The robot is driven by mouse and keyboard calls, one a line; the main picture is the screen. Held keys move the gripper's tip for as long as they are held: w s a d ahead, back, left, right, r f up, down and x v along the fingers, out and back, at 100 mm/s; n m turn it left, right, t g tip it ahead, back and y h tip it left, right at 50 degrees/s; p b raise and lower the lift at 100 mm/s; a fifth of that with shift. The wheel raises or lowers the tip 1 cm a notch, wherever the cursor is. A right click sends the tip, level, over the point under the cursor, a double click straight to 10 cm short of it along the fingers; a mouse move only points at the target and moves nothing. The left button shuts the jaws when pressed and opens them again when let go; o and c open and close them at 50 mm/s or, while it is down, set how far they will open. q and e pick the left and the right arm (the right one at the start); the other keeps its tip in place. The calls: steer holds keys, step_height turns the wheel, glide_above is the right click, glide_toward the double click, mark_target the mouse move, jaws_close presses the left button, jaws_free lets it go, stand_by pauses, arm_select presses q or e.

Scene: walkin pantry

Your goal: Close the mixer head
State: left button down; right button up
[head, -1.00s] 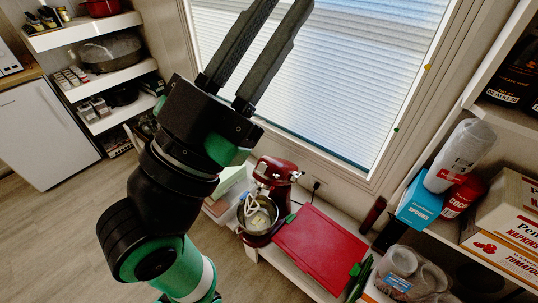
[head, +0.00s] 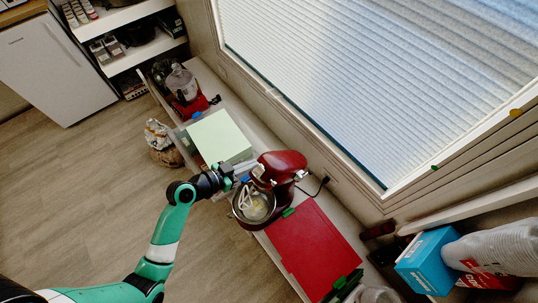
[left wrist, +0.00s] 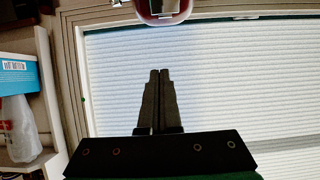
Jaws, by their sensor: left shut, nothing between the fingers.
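The red stand mixer (head: 283,166) stands on the low white shelf under the window in the head view. Its head is tilted up, and the pale beater (head: 246,198) shows above the metal bowl (head: 257,207). My left gripper (head: 247,175) is at the left side of the mixer, close to the raised head; contact cannot be told. In the left wrist view its two dark fingers (left wrist: 160,75) are together and empty. Part of the red mixer head (left wrist: 163,8) shows at the top edge there, beyond the fingertips. My right gripper is not in view.
A blue box (head: 427,260) is at the right. The floor in front is open.

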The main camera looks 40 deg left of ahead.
arm_select(q)
steer(key=b, duration=0.1)
glide_above(267, 166)
steer(key=w, duration=0.3)
steer(key=f, duration=0.4)
steer(key=shift+d+f, duration=0.2)
steer(key=shift+f, duration=0.05)
steer(key=shift+s+a+f, duration=0.2)
steer(key=shift+s+f, duration=0.75)
steer(key=shift+s, duration=0.3)
steer(key=shift+s+f, duration=0.25)
steer(key=shift+s, duration=0.05)
